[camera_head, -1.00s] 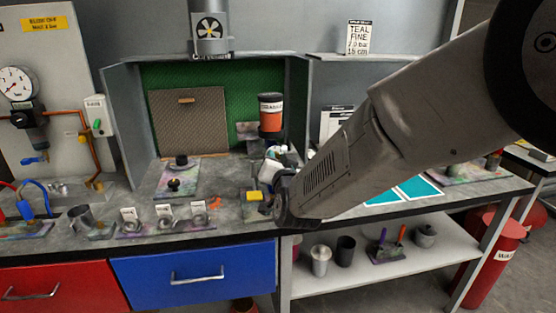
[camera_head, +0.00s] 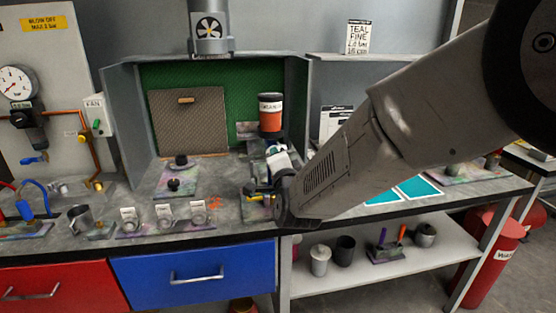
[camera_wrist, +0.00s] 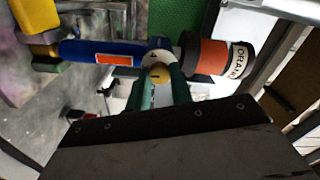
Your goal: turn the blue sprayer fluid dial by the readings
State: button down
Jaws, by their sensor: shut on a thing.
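The blue sprayer lies across the wrist view, with its blue body (camera_wrist: 100,50) bearing an orange patch on the left. Its black and orange cup (camera_wrist: 212,54), lettered in part "ORAN", is on the right. The yellow-faced fluid dial (camera_wrist: 158,74) with a dark mark sits at the middle, by a pale collar. My gripper (camera_wrist: 160,84) has its two green fingers shut on the dial. In the head view the cup (camera_head: 270,115) stands above the bench, and my arm and wrist hide most of the sprayer.
A spray booth with a green back wall (camera_head: 205,80) and a brown mesh panel (camera_head: 187,120) stands behind. Small tagged cups (camera_head: 168,218) line the bench front. A round gauge (camera_head: 16,82) hangs at left. Teal cards (camera_head: 418,187) lie right of my arm.

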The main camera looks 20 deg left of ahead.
jog(key=shift+f+m, duration=0.1)
jog(key=shift+m, duration=0.4)
jog(key=c, duration=1.2)
grip_release()
jog(key=shift+w+d, duration=0.1)
jog(key=shift+c, duration=0.2)
jog(key=v, duration=0.7)
jog(key=shift+s, duration=0.45)
jog(key=shift+d, duration=0.15)
